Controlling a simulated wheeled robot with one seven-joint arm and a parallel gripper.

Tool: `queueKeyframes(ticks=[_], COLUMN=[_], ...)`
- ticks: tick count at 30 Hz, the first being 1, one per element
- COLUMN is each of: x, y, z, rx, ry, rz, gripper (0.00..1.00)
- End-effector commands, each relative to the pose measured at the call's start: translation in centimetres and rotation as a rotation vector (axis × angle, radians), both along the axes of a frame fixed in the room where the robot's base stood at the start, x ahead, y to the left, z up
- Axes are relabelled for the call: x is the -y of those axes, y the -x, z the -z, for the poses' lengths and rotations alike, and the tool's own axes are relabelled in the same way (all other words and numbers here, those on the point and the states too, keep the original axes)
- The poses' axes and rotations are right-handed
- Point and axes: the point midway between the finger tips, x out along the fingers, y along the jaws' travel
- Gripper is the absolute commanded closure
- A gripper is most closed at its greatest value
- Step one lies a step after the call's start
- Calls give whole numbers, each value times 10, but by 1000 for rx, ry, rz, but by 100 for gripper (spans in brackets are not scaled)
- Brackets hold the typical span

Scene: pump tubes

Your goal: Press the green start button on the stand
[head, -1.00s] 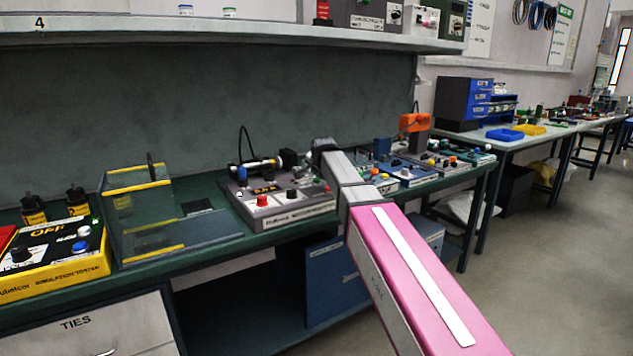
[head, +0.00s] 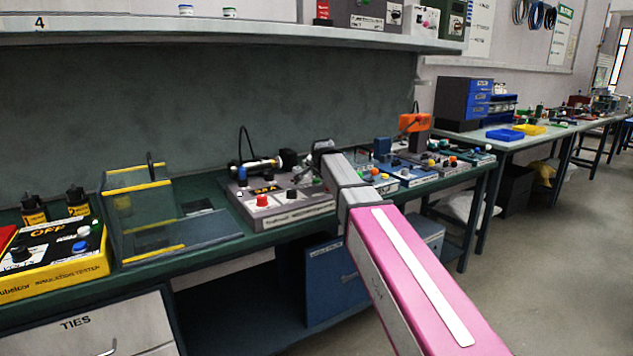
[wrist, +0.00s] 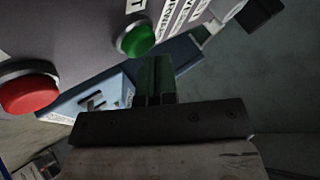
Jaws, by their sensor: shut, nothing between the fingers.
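The green start button (wrist: 137,40) is round and sits in a pale collar on the grey stand (wrist: 75,30) in the wrist view. A larger red button (wrist: 28,92) is to its left. My gripper (wrist: 155,68) is shut and empty, its dark fingers just below and right of the green button. I cannot tell whether they touch it. In the head view the stand is a grey box (head: 285,214) on the bench, with its red button (head: 262,200) in view. My gripper's dark end is over its right side, and I cannot make out the green button there.
A clear box with yellow edges (head: 137,186) stands left of the stand, and a yellow tester (head: 60,285) is farther left. Blue and grey control units (head: 410,175) are close on the right. A shelf (head: 220,32) hangs above the bench.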

Motion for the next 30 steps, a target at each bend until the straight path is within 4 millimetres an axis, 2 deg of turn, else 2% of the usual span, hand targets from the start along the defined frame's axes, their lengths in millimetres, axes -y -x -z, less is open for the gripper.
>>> queueKeyframes(ticks=[30], x=[0], y=[0], z=[10], rx=[0], ry=[0], rz=[0], gripper=[100])
